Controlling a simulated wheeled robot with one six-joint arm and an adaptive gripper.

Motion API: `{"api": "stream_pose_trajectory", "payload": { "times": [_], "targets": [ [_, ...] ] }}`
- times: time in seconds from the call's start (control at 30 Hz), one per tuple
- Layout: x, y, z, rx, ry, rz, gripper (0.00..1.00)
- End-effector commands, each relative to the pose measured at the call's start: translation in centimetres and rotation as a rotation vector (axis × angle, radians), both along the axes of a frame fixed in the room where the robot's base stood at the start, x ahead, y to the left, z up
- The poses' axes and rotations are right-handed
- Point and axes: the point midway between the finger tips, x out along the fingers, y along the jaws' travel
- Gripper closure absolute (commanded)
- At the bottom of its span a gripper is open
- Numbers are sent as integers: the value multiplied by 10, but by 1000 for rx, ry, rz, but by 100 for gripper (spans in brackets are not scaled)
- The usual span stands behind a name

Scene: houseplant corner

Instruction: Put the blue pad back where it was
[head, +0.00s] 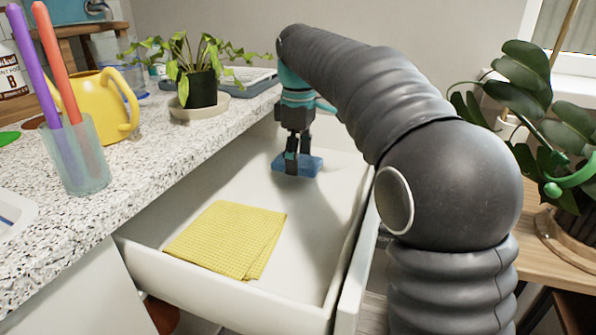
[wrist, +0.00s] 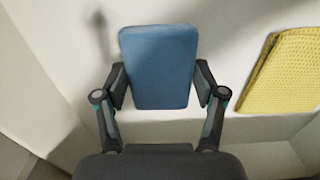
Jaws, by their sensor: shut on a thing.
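The blue pad (head: 308,166) is a small rounded block inside the open white drawer (head: 335,262), toward its back. My gripper (head: 298,162) reaches down into the drawer and is shut on the pad. In the wrist view the pad (wrist: 159,66) sits between the two fingers of my gripper (wrist: 160,85), which press on its left and right sides. I cannot tell whether the pad touches the drawer floor or hangs just above it.
A folded yellow cloth (head: 230,238) lies at the front of the drawer; it also shows in the wrist view (wrist: 287,75). The drawer floor between is bare. The speckled counter (head: 170,160) holds a potted plant (head: 200,88), yellow watering can (head: 105,105) and cup (head: 78,160).

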Motion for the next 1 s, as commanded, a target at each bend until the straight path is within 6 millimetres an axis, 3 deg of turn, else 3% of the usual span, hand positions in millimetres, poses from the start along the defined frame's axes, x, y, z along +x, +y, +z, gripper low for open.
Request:
{"api": "stream_pose_trajectory", "payload": {
  "times": [0.2,0.57,0.6,0.67,1.0],
  "targets": [
    [-1,1,-28,0,2,2,63],
    [-1,2,-31,-1,1,4,63],
    [-1,2,-30,0,0,4,20],
    [-1,2,-30,0,0,4,5],
    [-1,2,-29,0,1,4,5]
  ]
}}
